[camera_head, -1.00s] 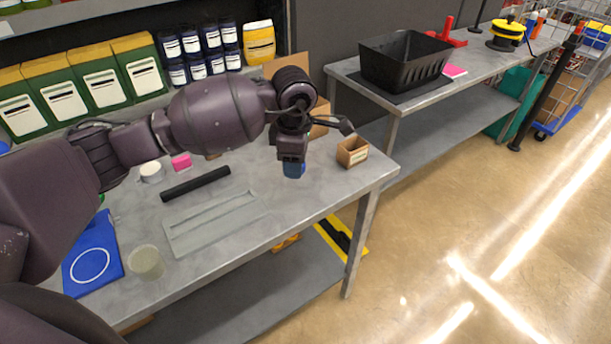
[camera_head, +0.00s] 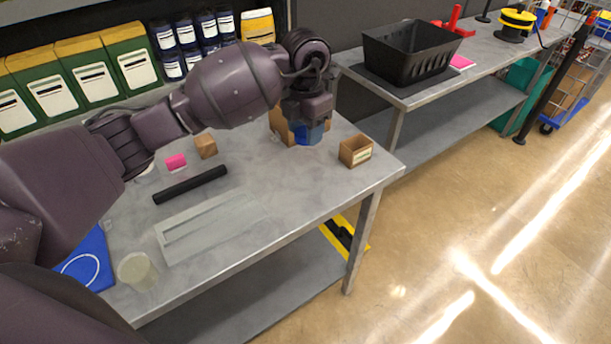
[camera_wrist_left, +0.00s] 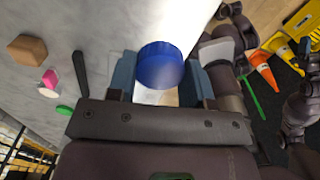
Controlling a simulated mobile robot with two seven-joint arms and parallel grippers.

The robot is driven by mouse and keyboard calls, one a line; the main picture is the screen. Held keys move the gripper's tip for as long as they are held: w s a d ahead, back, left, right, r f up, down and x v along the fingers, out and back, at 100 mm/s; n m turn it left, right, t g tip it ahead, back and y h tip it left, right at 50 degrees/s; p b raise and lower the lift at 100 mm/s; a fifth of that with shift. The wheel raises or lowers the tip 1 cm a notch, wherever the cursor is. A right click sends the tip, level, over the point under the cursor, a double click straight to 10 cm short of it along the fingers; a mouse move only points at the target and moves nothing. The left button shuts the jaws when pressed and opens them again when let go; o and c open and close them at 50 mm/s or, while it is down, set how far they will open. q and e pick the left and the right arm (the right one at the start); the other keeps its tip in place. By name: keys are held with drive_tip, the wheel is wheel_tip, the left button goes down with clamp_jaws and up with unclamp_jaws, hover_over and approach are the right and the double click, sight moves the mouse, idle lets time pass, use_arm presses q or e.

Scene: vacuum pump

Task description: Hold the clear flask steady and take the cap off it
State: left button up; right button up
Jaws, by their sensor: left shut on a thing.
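My left gripper (camera_head: 308,136) points down over the far right part of the grey bench. It is shut on a round blue cap (camera_wrist_left: 160,65), which sits between the two fingers in the left wrist view. No flask body can be clearly made out below the cap. A pale, translucent round container (camera_head: 138,272) stands on the bench at the near left, well apart from the gripper. It may be the clear flask, but I cannot tell for sure. My right gripper cannot be made out.
Green containers (camera_head: 95,75) line the back.

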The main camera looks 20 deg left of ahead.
use_arm(q)
hover_over(306, 184)
wheel_tip(306, 184, down, 10)
drive_tip(key=shift+f, duration=0.15)
wheel_tip(306, 184, down, 4)
drive_tip(key=shift+r, duration=0.1)
use_arm(e)
drive_tip(key=shift+r, duration=0.1)
use_arm(q)
drive_tip(key=shift+f, duration=0.3)
drive_tip(key=o, duration=1)
drive_tip(key=shift+o, duration=0.2)
drive_tip(key=shift+r, duration=0.1)
use_arm(e)
drive_tip(key=shift+w+a+r, duration=0.1)
drive_tip(key=shift+w, duration=0.3)
drive_tip(key=shift+w, duration=0.1)
use_arm(q)
drive_tip(key=shift+r, duration=0.1)
use_arm(e)
drive_tip(key=shift+r, duration=0.15)
